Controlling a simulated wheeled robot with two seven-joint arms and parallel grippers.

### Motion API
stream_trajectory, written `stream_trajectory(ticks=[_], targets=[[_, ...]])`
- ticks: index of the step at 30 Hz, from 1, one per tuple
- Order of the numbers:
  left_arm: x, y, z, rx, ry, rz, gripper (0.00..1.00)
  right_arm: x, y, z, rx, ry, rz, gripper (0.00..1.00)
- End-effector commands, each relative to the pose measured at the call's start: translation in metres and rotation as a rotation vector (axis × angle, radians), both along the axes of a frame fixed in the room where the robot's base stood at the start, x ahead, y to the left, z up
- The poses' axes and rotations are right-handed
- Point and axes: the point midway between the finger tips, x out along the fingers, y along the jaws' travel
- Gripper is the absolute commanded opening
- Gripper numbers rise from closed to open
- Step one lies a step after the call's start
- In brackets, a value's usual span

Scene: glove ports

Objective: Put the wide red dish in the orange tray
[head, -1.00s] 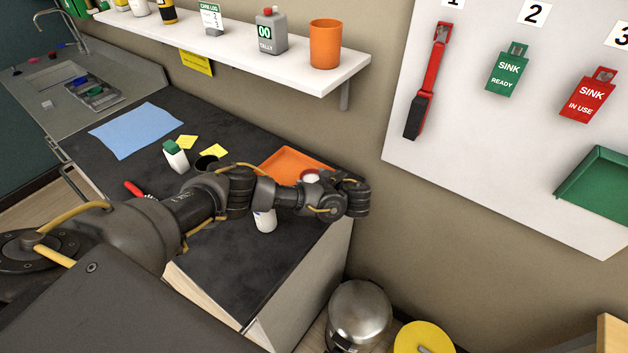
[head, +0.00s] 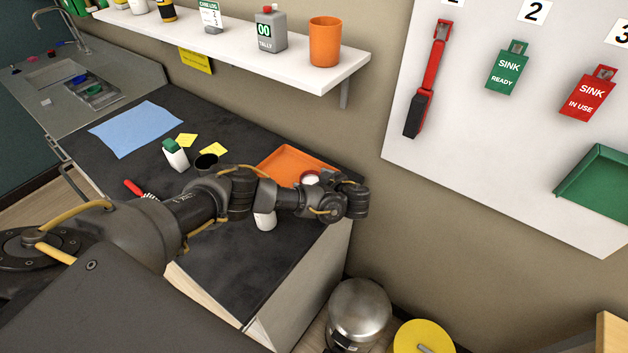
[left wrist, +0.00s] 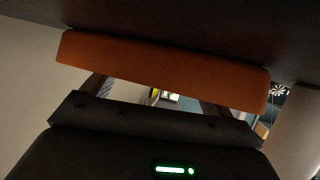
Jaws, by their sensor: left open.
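The orange tray (head: 283,158) lies at the back right of the dark counter, against the wall. A small round red-rimmed dish with a pale inside (head: 311,177) shows at the tray's right part, just behind my left wrist. My arm hides part of it, and I cannot tell whether it rests fully in the tray. My left gripper (head: 358,194) is at the counter's right end, right of the dish, open, its fingertips hard to make out. In the left wrist view, an orange wall (left wrist: 165,70), probably the tray's, crosses before the fingers; no dish shows there.
A white container (head: 265,220) stands under my left forearm. A black cup (head: 206,163), a green-capped bottle (head: 175,155) and a red-handled brush (head: 134,188) are farther left. A white shelf (head: 300,75) overhangs the back. The counter's front part is clear.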

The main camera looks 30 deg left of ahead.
Motion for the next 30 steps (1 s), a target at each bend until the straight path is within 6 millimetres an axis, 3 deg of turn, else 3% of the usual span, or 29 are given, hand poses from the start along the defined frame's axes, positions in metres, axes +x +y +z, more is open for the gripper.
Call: stream_trajectory(ticks=[7, 12, 18, 24, 30], targets=[[-0.011, -0.027, 0.012, -0.003, -0.002, -0.006, 0.86, 0.000, 0.000, -0.007, 0.000, 0.000, 0.000, 0.77], [-0.027, -0.058, 0.038, -0.001, 0.001, -0.001, 0.86, 0.000, 0.000, 0.023, 0.000, 0.000, 0.000, 0.77], [-0.038, -0.081, 0.047, 0.001, 0.002, -0.001, 0.86, 0.000, 0.000, 0.053, 0.000, 0.000, 0.000, 0.77], [-0.045, -0.096, 0.050, 0.001, 0.000, 0.000, 0.86, 0.000, 0.000, 0.067, 0.001, 0.000, 0.000, 0.77], [-0.047, -0.100, 0.049, 0.001, -0.001, 0.000, 0.86, 0.000, 0.000, 0.070, 0.001, 0.000, 0.000, 0.77]])
